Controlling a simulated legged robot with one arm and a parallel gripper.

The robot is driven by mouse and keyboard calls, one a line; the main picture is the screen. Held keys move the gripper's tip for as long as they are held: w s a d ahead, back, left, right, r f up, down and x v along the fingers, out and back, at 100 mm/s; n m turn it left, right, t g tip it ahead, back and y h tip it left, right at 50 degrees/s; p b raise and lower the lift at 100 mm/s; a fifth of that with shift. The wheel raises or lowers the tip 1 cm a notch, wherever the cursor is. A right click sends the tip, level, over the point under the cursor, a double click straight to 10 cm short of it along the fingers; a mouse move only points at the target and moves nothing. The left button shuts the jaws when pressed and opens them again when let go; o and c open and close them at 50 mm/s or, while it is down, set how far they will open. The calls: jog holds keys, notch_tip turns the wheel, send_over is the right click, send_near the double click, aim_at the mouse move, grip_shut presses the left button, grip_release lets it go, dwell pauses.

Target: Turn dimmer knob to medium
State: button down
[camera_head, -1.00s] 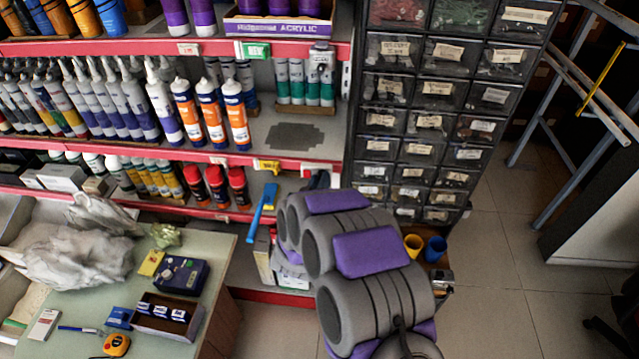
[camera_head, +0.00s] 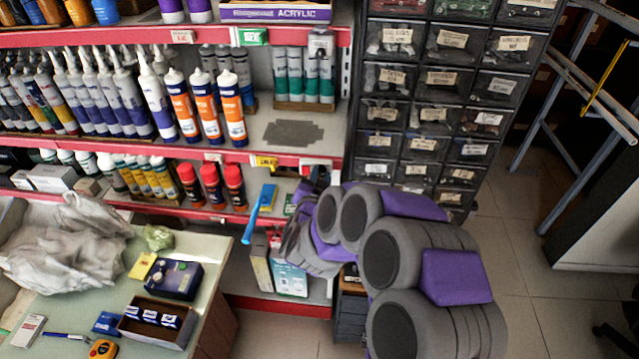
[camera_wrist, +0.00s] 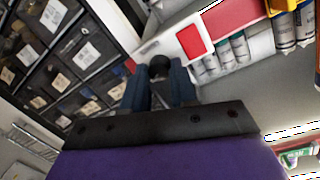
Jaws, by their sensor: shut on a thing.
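In the wrist view my gripper (camera_wrist: 160,88) has two dark blue fingers closed on a small round black knob (camera_wrist: 159,67), the dimmer knob. The knob sits between the fingertips, by a pale strip at the end of the red-edged shelf. Its pointer and any markings cannot be made out. In the head view my thick grey and purple arm reaches toward the shelf end beside the drawer cabinet and hides the fingertips and the knob.
A black cabinet of labelled drawers (camera_head: 425,115) stands right of the shelves, close to my arm. Shelves hold teal tubes (camera_head: 305,78) and orange-white cartridges (camera_head: 232,112). A cluttered table (camera_head: 210,255) stands at lower left.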

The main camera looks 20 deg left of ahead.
jog(key=shift+f+m+y+b, duration=0.2)
jog(key=shift+m+y+b, duration=0.1)
jog(key=shift+m+b, duration=1.45)
jog(key=shift+m, duration=0.35)
jog(key=c, duration=1.2)
grip_release()
jog(key=shift+r, duration=0.1)
